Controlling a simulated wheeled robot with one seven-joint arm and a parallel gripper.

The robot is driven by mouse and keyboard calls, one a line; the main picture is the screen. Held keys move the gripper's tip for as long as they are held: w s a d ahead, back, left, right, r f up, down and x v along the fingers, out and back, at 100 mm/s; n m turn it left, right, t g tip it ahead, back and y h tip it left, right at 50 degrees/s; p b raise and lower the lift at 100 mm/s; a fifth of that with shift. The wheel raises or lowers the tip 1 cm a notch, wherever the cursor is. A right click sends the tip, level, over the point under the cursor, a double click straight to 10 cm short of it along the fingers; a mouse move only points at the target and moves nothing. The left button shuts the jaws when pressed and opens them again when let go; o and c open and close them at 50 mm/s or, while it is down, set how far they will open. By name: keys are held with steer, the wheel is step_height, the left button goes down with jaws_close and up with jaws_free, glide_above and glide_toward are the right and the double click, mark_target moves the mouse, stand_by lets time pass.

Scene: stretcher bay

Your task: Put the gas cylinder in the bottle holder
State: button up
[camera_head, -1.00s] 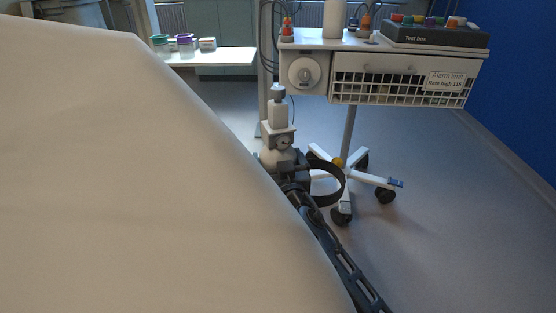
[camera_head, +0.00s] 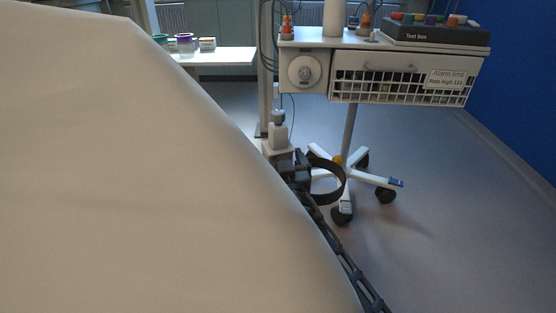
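The gas cylinder shows only its top: a grey knob, a pale valve and a squarish valve block (camera_head: 278,134). The bottle holder seems to be the black fitting with an open ring (camera_head: 341,184), just right of and below the valve. I cannot tell whether the cylinder is inside any part of it. My gripper is hidden, so its hold on the cylinder does not show.
A wheeled trolley with a wire basket (camera_head: 398,92) stands behind, bearing a test box (camera_head: 430,35); its castered base (camera_head: 347,170) is behind the ring. A white table (camera_head: 220,57) with tubs is at back left. Floor at right is clear.

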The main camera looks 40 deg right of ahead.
steer(key=shift+r+p, duration=0.8)
steer(key=shift+r, duration=0.05)
steer(key=b+v, duration=0.1)
steer(key=v, duration=1.1)
steer(key=shift+f+b, duration=0.25)
steer(key=shift+b, duration=0.1)
steer(key=shift+s, duration=0.1)
